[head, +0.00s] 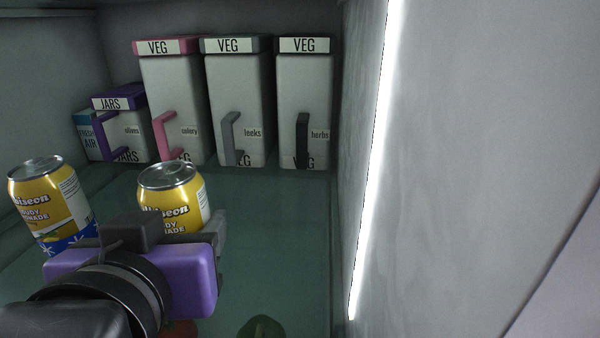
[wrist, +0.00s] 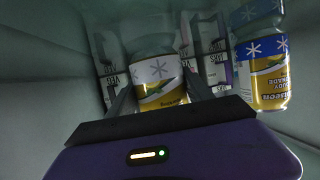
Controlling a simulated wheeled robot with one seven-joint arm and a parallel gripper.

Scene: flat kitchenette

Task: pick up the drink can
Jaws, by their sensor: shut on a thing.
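A yellow drink can (head: 175,187) with a silver top stands just beyond my gripper (head: 178,232) in the head view. My purple gripper hides its lower part. In the wrist view my gripper (wrist: 160,97) is shut on this can (wrist: 160,92), with one dark finger on each side of it. A second yellow can (head: 45,200) with a blue and white snowflake band is to the left in the head view. It also shows at the right in the wrist view (wrist: 262,60), apart from the fingers.
White bins labelled VEG (head: 238,100) line the back of the fridge, with a purple-lidded JARS bin (head: 122,100) at their left. The glass shelf (head: 280,220) is clear to the right. The fridge wall with a bright light strip (head: 370,170) bounds the right side.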

